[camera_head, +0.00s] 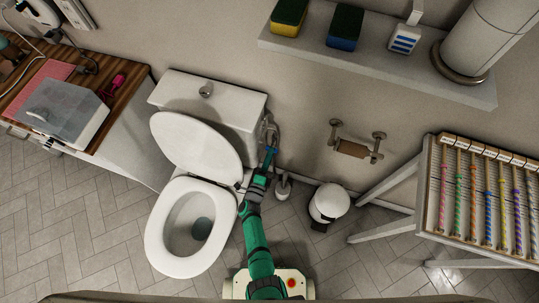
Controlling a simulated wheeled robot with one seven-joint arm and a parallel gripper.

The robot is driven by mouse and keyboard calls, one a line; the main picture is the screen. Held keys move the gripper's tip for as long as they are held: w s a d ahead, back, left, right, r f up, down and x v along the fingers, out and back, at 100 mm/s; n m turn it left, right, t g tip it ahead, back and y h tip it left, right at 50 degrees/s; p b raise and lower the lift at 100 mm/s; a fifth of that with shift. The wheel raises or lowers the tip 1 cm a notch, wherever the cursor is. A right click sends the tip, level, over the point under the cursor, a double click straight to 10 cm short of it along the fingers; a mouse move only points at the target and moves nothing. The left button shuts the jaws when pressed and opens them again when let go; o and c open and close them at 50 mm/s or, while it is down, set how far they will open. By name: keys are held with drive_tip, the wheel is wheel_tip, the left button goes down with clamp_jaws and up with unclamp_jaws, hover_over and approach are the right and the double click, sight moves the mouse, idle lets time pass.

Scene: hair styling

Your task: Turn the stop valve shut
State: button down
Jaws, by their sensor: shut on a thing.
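The stop valve (270,131) shows as small metal pipework on the wall, just right of the white toilet tank (207,103). My green arm reaches up from the bottom of the picture, and my gripper (270,149) is at the valve. The gripper is shut on it. The fingers and the valve's handle are too small to make out, so I cannot tell how far the handle is turned.
The toilet bowl (192,228) with its raised lid (195,147) stands close left of my arm. A toilet brush (283,186) and a white bin (328,204) stand to the right, below a paper holder (352,149). A shelf (390,57) juts out above.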

drive_tip(key=shift+w+a+n, duration=0.2)
drive_tip(key=shift+n, duration=0.3)
drive_tip(key=shift+a, duration=0.15)
drive_tip(key=c, duration=1.8)
unclamp_jaws()
drive_tip(key=shift+s, duration=0.1)
drive_tip(key=shift+s+d, duration=0.1)
drive_tip(key=shift+d, duration=0.15)
drive_tip(key=shift+s, duration=0.1)
